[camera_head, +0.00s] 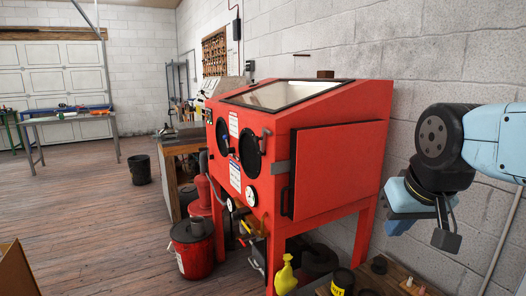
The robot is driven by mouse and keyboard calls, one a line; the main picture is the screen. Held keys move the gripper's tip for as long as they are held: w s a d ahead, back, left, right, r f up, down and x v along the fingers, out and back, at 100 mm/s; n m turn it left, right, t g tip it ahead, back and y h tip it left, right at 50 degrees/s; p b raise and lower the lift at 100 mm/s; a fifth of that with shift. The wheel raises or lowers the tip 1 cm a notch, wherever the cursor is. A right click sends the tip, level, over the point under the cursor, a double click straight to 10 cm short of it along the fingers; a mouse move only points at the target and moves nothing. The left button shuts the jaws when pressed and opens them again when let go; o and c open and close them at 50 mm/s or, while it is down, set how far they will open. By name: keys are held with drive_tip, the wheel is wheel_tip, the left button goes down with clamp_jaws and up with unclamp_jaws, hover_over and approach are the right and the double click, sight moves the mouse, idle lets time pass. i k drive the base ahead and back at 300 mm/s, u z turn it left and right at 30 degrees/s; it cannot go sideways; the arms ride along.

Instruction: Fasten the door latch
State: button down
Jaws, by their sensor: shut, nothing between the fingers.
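The red blasting cabinet (262,130) stands on legs in the middle of the view. Its side door (338,168) is a red panel on the right side, lying close against the cabinet; I cannot tell whether it is fully flush. A grey latch piece (280,167) sits at the cabinet's corner beside the door's front edge. A dark upright handle (285,201) is just below it. I cannot tell whether the latch is engaged. My gripper (446,240) is shut and empty, to the right of the door and apart from it.
A yellow spray bottle (286,275) and a dark can (343,281) stand below the door, the can by a low wooden surface (395,280). A red bucket (192,248) stands at the cabinet's left. The block wall (430,60) is close behind. Open floor (100,220) lies left.

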sight(262, 152)
drive_tip(key=k, duration=0.65)
drive_tip(key=u, duration=0.2)
drive_tip(key=i, duration=0.3)
drive_tip(key=u, duration=0.65)
drive_tip(key=i, duration=1.3)
drive_tip(key=z, duration=0.5)
